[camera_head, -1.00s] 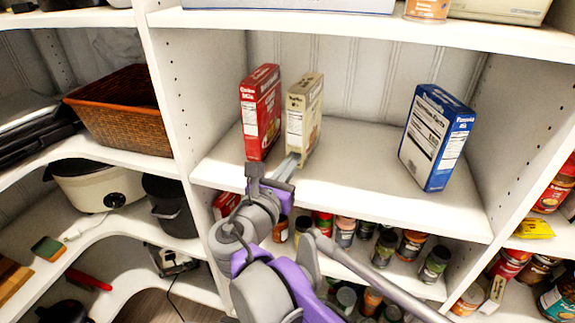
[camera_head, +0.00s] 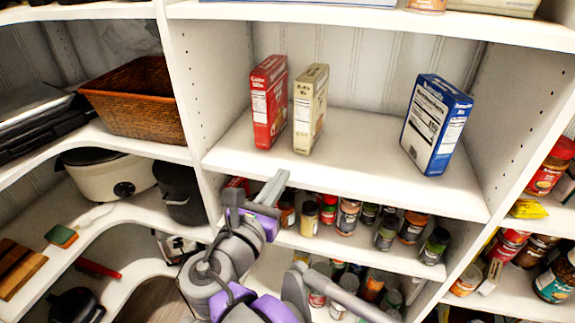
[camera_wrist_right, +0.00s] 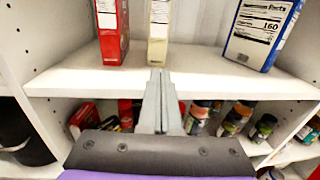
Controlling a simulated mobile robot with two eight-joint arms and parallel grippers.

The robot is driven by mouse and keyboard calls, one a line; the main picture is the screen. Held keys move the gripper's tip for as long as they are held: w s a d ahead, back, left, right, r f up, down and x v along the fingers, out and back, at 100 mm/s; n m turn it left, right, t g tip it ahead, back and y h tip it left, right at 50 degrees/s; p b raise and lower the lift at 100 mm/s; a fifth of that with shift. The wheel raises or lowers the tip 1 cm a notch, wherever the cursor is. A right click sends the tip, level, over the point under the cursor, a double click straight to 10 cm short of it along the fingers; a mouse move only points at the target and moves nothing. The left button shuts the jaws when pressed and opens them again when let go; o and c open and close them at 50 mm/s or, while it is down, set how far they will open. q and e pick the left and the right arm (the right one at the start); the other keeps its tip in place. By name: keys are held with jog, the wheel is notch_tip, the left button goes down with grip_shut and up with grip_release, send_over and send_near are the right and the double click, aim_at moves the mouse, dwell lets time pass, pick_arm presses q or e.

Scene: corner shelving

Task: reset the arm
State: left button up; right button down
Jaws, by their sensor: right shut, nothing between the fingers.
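My right gripper (camera_head: 277,182) is shut and empty, in front of the middle shelf's front edge and below the boxes. In the right wrist view its closed fingers (camera_wrist_right: 157,78) point toward the shelf. A red box (camera_head: 269,102), a cream box (camera_head: 309,108) and a blue box (camera_head: 436,124) stand upright on the middle shelf (camera_head: 350,165). The red and cream boxes are side by side at the left, apart from the gripper. The blue box is at the right. My left gripper is not in view.
Jars (camera_head: 347,215) fill the shelf below, close to my right arm. A wicker basket (camera_head: 135,100), a slow cooker (camera_head: 104,177) and a dark pot (camera_head: 180,192) stand on the left shelves. A white upright panel (camera_head: 184,95) divides the shelving. Cans stand at the right.

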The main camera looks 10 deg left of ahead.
jog(key=s+d+f+m+g+h+p, duration=0.15)
jog(key=d+f+m+g, duration=0.25)
jog(key=d+f+m, duration=0.5)
jog(key=s+d+f+m+g+h, duration=0.15)
jog(key=d+f+m+g, duration=0.3)
jog(key=d, duration=0.75)
jog(key=s+d+f+m+g+y+p, duration=0.1)
jog(key=s+d+f+m, duration=0.3)
jog(key=m, duration=0.6)
jog(key=s+d+f+m+g+y+p, duration=0.1)
jog(key=s+d+f+m+g+y, duration=0.2)
jog(key=s+f+m, duration=0.4)
jog(key=s+d+m+y, duration=0.1)
jog(key=s+d+m, duration=0.1)
jog(key=m, duration=0.2)
jog(key=shift+s+d+f+y+p, duration=0.15)
jog(key=shift+s+y+p, duration=0.1)
jog(key=shift+y+p, duration=0.1)
